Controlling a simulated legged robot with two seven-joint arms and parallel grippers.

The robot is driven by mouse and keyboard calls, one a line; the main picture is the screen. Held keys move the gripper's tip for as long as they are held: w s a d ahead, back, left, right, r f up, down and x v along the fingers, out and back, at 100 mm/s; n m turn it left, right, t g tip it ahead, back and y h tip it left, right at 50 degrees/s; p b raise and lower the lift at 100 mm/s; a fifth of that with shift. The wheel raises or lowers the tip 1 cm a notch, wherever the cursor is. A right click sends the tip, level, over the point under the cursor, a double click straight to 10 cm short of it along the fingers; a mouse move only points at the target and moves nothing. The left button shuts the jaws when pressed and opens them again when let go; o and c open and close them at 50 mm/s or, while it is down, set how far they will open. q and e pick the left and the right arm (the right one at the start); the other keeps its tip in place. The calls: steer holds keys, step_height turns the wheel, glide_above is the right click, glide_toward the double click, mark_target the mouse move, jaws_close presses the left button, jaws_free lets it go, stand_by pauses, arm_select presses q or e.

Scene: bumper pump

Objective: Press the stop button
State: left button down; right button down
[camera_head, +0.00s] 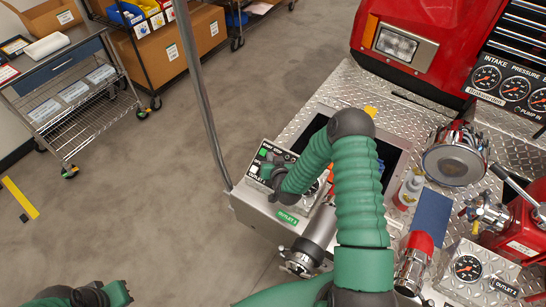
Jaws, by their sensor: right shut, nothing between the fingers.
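A small control box (258,160) with a dark label face and green markings sits on the left corner of the metal bumper. My right arm arches over the bumper and its dark gripper (268,170) is at the box's face, shut with nothing in it. The gripper and wrist cover part of the box. I cannot make out a stop button for certain; it may be behind the gripper. Whether the fingertips touch the panel cannot be told. My left arm's dark and green end (92,295) is at the bottom left, its fingers not clear.
A grey pole (203,95) rises just left of the box. A wire cart (75,95) stands at the upper left. The floor between is clear.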

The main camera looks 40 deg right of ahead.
steer(key=r+p, duration=0.1)
steer(key=a+r+p, duration=0.1)
steer(key=s+a+r+p, duration=0.1)
steer(key=r, duration=0.1)
steer(key=shift+a, duration=0.15)
stand_by(0.8)
